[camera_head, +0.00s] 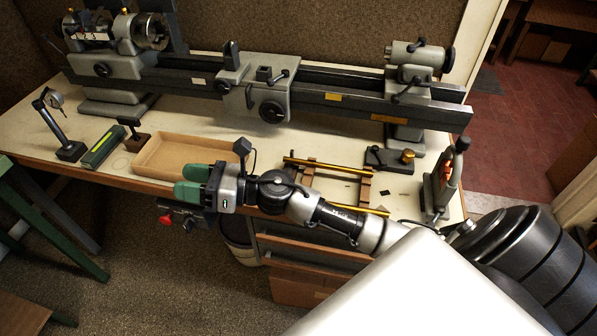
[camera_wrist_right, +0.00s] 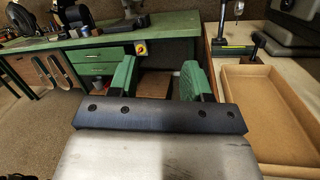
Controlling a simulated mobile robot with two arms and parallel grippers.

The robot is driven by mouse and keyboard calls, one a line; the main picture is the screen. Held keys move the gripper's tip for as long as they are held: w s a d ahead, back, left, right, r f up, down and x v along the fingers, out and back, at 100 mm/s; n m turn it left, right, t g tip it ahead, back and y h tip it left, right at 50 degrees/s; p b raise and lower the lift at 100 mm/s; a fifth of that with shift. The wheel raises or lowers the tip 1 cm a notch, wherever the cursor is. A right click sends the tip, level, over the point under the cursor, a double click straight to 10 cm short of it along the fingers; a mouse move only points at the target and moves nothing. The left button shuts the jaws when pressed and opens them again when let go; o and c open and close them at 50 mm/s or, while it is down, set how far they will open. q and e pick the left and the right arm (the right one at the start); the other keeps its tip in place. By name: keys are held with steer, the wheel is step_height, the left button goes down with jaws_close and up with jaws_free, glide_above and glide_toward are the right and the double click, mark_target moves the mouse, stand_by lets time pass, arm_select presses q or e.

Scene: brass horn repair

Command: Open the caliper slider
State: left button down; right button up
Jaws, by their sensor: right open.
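My right gripper (camera_head: 184,181) is open, with two green fingers pointing left near the front edge of the workbench (camera_head: 20,128), in front of the wooden tray (camera_head: 155,160). In the right wrist view the fingers (camera_wrist_right: 157,78) stand apart with nothing between them. I cannot pick out a caliper or its slider for certain in either view. A long green block with a yellow strip (camera_head: 103,146) lies left of the tray, apart from the gripper; I cannot tell what it is. My left gripper is not in view.
A lathe (camera_head: 260,85) spans the back of the bench. A dial gauge on a stand (camera_head: 60,125) is at left. A rack with brass rods (camera_head: 335,185) lies behind my right arm. The wooden tray looks empty. A green bench (camera_wrist_right: 95,45) shows in the wrist view.

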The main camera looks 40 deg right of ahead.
steer(key=s+d+f+m+t+h, duration=0.15)
steer(key=d+f+m+h, duration=0.5)
steer(key=m, duration=0.75)
steer(key=s+d+f+m+t+h, duration=0.15)
steer(key=d+f+m+h, duration=0.25)
steer(key=f+m+h, duration=0.7)
steer(key=s+f+m+g+b, duration=0.1)
steer(key=s+f+m+g, duration=0.2)
steer(key=f, duration=0.5)
steer(key=s+d+f+m+g+y+b, duration=0.1)
steer(key=s+f+m+g, duration=0.2)
steer(key=s+f, duration=0.3)
steer(key=s+d+f+m+g+b, duration=0.1)
steer(key=s+f+m, duration=0.4)
steer(key=f, duration=0.5)
steer(key=shift+f+g, duration=0.2)
steer(key=shift+g, duration=0.7)
steer(key=shift+d, duration=0.1)
